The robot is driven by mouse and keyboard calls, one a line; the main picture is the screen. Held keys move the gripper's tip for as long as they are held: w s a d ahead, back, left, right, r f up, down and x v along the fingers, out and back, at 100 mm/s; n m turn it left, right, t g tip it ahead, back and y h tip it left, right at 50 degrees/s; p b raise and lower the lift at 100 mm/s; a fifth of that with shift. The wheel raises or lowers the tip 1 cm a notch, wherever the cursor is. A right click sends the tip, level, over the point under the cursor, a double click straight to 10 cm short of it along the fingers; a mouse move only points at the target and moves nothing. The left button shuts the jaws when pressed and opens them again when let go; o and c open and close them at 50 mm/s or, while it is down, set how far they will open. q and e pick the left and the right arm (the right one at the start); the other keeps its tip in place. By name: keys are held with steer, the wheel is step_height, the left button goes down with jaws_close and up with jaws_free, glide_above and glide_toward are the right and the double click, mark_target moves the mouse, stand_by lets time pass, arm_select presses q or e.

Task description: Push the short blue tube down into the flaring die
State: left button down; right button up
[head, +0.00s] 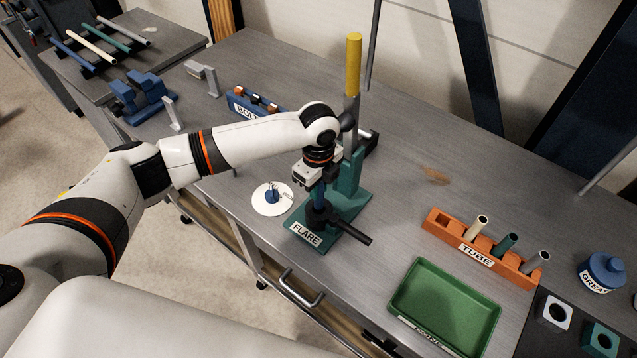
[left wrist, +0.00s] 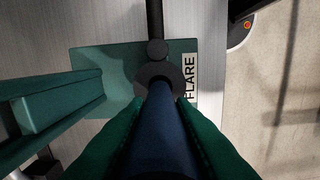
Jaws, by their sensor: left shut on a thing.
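The short blue tube (head: 319,194) is upright in my left gripper (head: 317,182), above the flaring die. It also shows in the left wrist view (left wrist: 166,130), between two green fingers shut on it. The black flaring die (head: 319,214) sits on the green FLARE stand (head: 307,235), with a black handle sticking out to the right. In the left wrist view the tube's far end lines up with the round die (left wrist: 145,73) and overlaps it. I cannot tell whether the tube's end is inside it. My right gripper is not in view.
The stand's green column and yellow-gripped lever (head: 353,65) rise just behind my left gripper. A white disc (head: 271,199) with a small blue piece lies left of the stand. An orange TUBE rack (head: 450,232) and green tray (head: 462,347) are to the right.

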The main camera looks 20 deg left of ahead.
mark_target(319, 202)
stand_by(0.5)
arm_select(q)
steer(key=shift+p, duration=0.35)
steer(key=shift+p, duration=0.4)
stand_by(0.5)
steer(key=shift+f, duration=0.25)
steer(key=shift+f+b, duration=1.65)
steer(key=shift+f, duration=1.35)
steer(key=c, duration=1.2)
jaws_free()
steer(key=shift+o, duration=0.2)
